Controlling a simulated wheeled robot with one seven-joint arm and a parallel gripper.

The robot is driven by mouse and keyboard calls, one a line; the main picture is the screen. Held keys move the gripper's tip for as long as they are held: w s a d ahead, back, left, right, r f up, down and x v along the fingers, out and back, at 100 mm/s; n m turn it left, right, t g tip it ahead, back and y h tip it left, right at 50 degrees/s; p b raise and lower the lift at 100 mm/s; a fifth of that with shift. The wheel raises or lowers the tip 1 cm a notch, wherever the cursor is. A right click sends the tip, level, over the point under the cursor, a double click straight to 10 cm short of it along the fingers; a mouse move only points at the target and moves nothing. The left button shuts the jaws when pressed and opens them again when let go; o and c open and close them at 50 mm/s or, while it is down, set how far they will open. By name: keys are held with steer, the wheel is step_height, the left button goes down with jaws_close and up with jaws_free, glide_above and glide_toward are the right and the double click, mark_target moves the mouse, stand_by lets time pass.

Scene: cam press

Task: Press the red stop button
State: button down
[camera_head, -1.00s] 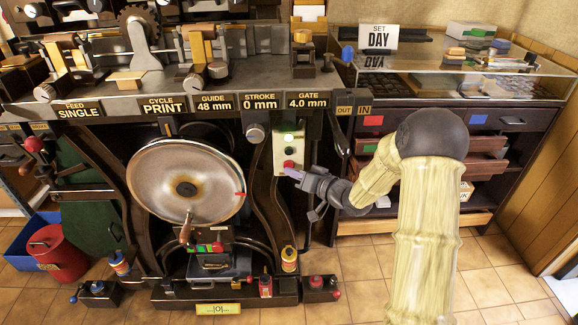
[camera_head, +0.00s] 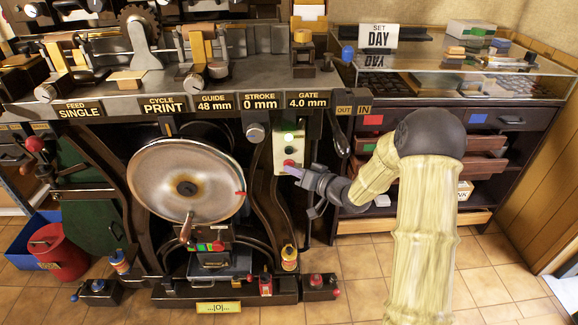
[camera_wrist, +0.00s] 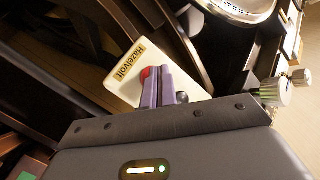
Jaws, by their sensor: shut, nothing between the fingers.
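In the wrist view the purple fingers (camera_wrist: 158,72) are together and partly cover the red button (camera_wrist: 146,73). The tips look to be at the button, but I cannot tell whether it is pushed in. The box (camera_wrist: 122,78) carries a "Hazelvolt" label.
A large round metal disc (camera_head: 160,180) with a handle stands left of the box. A dark curved leg is beside the box. A cabinet with drawers (camera_head: 510,121) stands to the right. A red bin (camera_head: 60,255) is at the far left on the tiled floor.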

steer(key=shift+w, duration=0.15)
stand_by(0.5)
steer(key=shift+s, duration=0.95)
steer(key=shift+s, duration=0.1)
steer(key=s, duration=0.4)
steer(key=shift+s, duration=0.4)
